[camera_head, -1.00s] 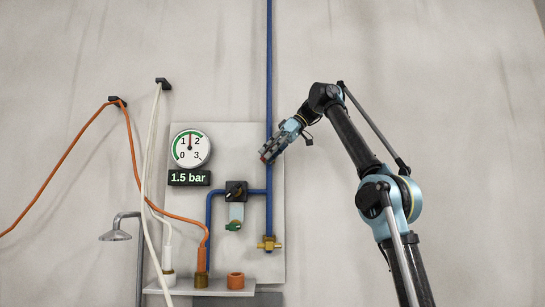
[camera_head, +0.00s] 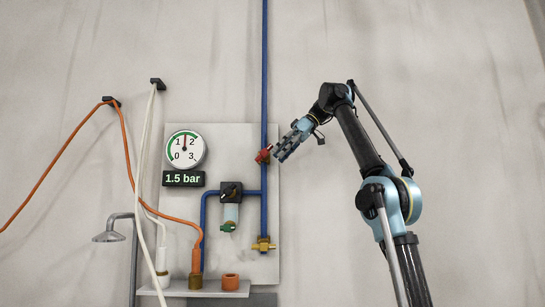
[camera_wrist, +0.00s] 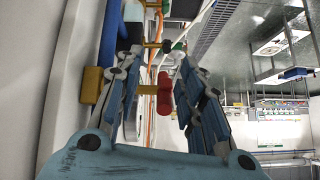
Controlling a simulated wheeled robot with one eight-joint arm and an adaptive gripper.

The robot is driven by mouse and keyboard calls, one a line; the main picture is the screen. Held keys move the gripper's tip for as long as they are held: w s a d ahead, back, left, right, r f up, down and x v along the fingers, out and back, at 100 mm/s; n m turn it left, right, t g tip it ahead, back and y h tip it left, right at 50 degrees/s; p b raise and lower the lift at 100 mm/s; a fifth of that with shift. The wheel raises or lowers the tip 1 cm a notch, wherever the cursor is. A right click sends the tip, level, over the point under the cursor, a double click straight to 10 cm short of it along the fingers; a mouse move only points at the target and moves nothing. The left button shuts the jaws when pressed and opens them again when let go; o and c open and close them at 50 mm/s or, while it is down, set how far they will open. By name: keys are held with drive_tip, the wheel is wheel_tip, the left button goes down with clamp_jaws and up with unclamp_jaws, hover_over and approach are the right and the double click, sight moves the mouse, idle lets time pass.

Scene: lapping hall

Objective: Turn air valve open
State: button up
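The red valve handle (camera_head: 263,155) sits on the vertical blue pipe (camera_head: 264,90) on the wall panel, slanting across it in the head view. In the wrist view the red handle (camera_wrist: 164,96) shows in the gap between my fingers, on a brass stem with a brass body (camera_wrist: 92,85) at left. My gripper (camera_head: 281,154) is just right of the handle in the head view. In the wrist view my gripper (camera_wrist: 155,72) has its two fingers spread, with visible space around the handle. I cannot tell whether a finger touches it.
A round gauge (camera_head: 185,149) stands above a display (camera_head: 184,179) reading 1.5 bar. A black regulator (camera_head: 231,192) and a lower brass valve (camera_head: 263,245) are below. Orange (camera_head: 128,150) and white hoses (camera_head: 145,170) hang at left. The wall right of the panel is clear.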

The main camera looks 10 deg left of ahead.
drive_tip(key=w+d, duration=0.1)
drive_tip(key=d, duration=0.5)
drive_tip(key=shift+w+d, duration=0.2)
